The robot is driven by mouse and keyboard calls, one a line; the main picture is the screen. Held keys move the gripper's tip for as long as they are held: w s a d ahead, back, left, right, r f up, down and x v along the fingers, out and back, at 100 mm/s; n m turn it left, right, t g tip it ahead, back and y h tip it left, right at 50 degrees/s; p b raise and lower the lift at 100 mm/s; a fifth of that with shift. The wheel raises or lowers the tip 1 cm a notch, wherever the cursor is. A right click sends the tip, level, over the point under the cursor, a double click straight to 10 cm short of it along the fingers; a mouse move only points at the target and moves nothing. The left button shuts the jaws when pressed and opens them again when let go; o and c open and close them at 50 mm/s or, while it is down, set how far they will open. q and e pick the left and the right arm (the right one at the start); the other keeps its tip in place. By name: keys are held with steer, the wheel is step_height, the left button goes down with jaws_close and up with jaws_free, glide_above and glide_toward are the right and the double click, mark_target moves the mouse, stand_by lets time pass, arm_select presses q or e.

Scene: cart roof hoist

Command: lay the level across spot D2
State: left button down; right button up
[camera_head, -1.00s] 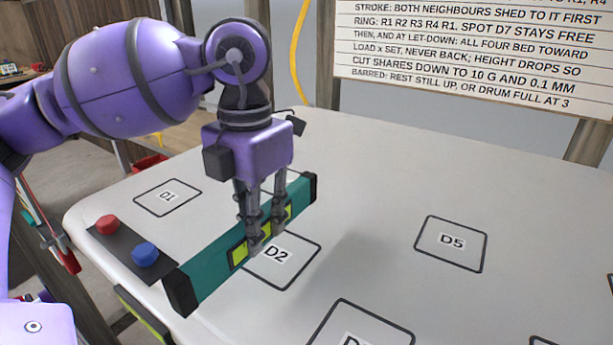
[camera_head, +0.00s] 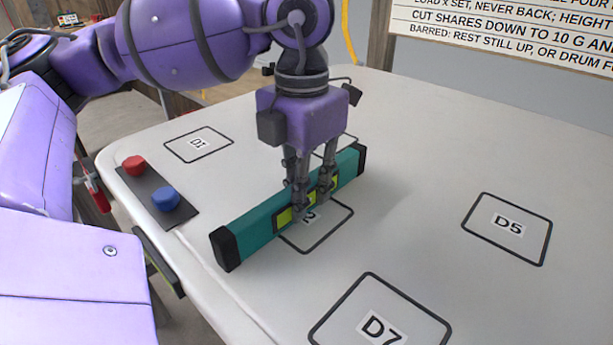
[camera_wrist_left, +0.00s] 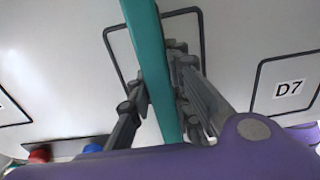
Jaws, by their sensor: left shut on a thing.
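The level (camera_head: 255,228) is a long teal bar with black end caps and yellow-green windows. My left gripper (camera_head: 311,203) points down and is shut on its middle. The level runs slantwise over spot D2 (camera_head: 328,225), a black outlined square whose label is partly hidden by the level and fingers. The level is at or just above the table; I cannot tell if it touches. In the left wrist view the level (camera_wrist_left: 150,55) passes between the fingers (camera_wrist_left: 160,85), with the square's outline on both sides. My right gripper is not in view.
The white table (camera_head: 420,250) carries outlined spots D1 (camera_head: 199,143), D5 (camera_head: 507,228) and D7 (camera_head: 380,325), all bare. A dark panel with a red button (camera_head: 134,165) and a blue button (camera_head: 166,199) sits at the left edge, close to the level's near end.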

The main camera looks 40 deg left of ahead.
arm_select(q)
steer(key=shift+f, duration=0.15)
steer(key=c, duration=1.5)
jaws_free()
steer(key=shift+c, duration=0.2)
step_height(320, 180, up, 10)
steer(key=shift+r, duration=1.05)
